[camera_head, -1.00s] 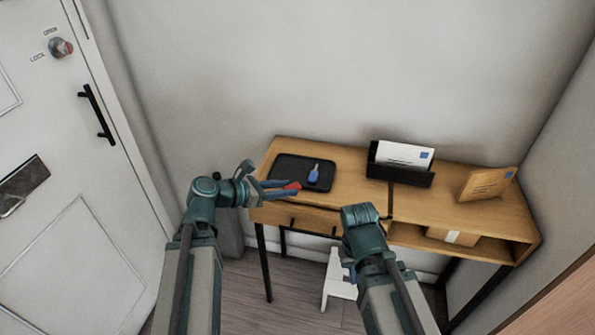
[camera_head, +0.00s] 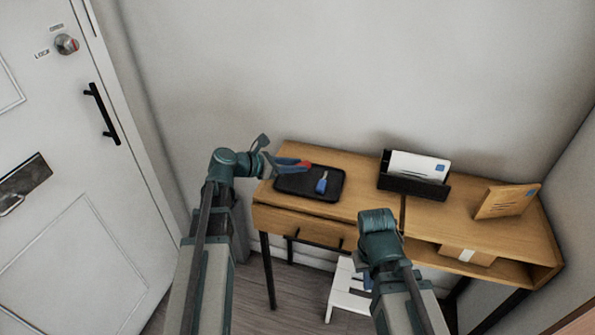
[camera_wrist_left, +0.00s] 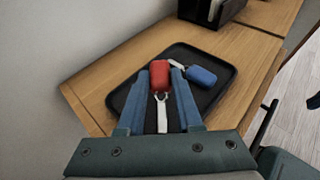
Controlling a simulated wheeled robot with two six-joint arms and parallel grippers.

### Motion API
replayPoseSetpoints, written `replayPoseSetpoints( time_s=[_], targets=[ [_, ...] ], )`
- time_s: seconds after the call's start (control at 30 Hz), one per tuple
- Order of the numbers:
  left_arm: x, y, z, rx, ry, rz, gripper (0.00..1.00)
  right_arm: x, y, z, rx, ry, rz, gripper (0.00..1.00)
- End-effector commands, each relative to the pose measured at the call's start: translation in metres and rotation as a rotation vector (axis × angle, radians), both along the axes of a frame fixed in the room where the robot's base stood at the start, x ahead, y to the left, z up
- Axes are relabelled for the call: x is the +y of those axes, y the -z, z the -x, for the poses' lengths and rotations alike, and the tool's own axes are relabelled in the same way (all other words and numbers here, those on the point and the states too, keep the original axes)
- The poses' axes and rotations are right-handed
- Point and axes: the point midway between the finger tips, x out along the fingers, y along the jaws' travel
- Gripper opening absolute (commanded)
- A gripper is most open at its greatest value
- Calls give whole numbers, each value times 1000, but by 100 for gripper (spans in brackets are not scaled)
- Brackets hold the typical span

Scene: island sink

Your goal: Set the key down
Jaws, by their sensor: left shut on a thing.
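A blue key (camera_wrist_left: 202,76) lies in the tray, just right of the red fob. My right gripper (camera_head: 367,281) is mostly hidden by its own arm.
The tray lies at the left end of the wooden desk (camera_head: 360,165). A black letter holder (camera_head: 413,187) with a white envelope and a brown envelope (camera_head: 507,201) stand further right. A white stool (camera_head: 345,294) is below. A white door (camera_head: 75,220) is at left.

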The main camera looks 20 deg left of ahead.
Motion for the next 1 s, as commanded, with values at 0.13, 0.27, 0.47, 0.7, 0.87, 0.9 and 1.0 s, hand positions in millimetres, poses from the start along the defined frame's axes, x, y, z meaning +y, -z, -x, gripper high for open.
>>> replayPoseSetpoints(
  time_s=[0.13, 0.27, 0.47, 0.7, 0.87, 0.9, 1.0],
  targets=[
    [7, 18, -11, 0, -3, 0, 0, 0, 18, 0, 0, 0, 0, 0],
    [9, 35, -9, 0, -5, 0, 0, 0, 35, 0, 0, 0, 0, 0],
    [10, 37, -8, 0, -5, 0, 0, 0, 37, 0, 0, 0, 0, 0],
    [10, 39, -8, 0, -5, 0, 0, 0, 39, 0, 0, 0, 0, 0],
    [10, 39, -8, 0, -5, 0, 52, 0, 39, 0, 0, 0, 0, 0],
    [10, 39, -8, 0, -5, 0, 59, 0, 39, 0, 0, 0, 0, 0],
    [10, 39, -8, 0, -5, 0, 64, 0, 39, 0, 0, 0, 0, 0]
  ],
)
